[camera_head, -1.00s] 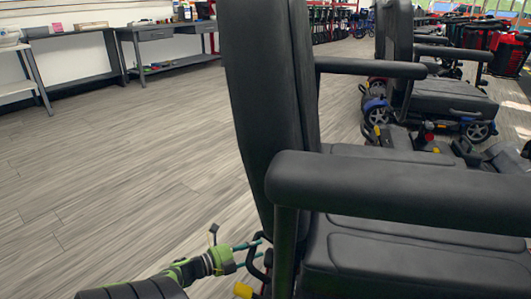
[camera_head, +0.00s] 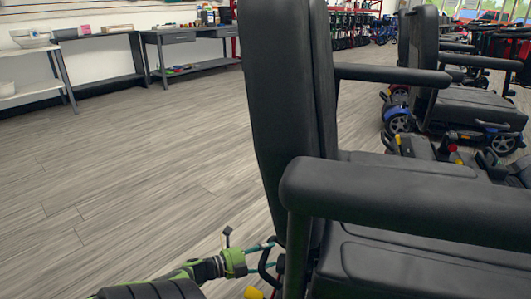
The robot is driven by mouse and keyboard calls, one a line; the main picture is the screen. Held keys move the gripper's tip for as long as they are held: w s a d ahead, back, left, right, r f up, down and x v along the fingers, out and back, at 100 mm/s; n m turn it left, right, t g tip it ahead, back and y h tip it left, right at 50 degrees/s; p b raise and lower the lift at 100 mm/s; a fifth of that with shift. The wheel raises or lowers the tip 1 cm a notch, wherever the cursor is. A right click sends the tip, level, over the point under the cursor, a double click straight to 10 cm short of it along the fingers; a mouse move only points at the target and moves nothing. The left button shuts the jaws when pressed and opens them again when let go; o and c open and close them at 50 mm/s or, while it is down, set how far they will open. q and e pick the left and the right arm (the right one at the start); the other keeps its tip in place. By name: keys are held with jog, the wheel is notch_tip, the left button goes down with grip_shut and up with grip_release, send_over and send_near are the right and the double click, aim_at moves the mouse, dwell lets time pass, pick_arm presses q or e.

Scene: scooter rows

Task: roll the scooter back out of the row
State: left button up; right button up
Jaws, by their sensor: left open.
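The near scooter fills the right of the head view, with its black padded seat (camera_head: 430,262), tall backrest (camera_head: 283,110) and armrests (camera_head: 410,200). Its lower body is mostly out of the picture. My left arm comes in at the bottom, and my left gripper (camera_head: 268,257) is at the rear of the seat, below the backrest. Its teal fingers are spread apart, at a dark curved bar (camera_head: 262,268) behind the seat. I cannot tell whether they touch it. My right gripper is not in view.
Another scooter (camera_head: 465,105) with blue trim stands in the row beyond. Grey work tables (camera_head: 187,36) and a white shelf (camera_head: 28,92) line the far wall. The wooden floor (camera_head: 130,170) to the left, behind the scooter's backrest, is wide and clear.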

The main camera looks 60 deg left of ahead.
pick_arm(q)
jog(key=s+a+r, duration=0.1)
jog(key=s, duration=1)
jog(key=shift+s+a+r, duration=0.2)
jog(key=shift+s+r, duration=0.1)
jog(key=shift+r, duration=0.1)
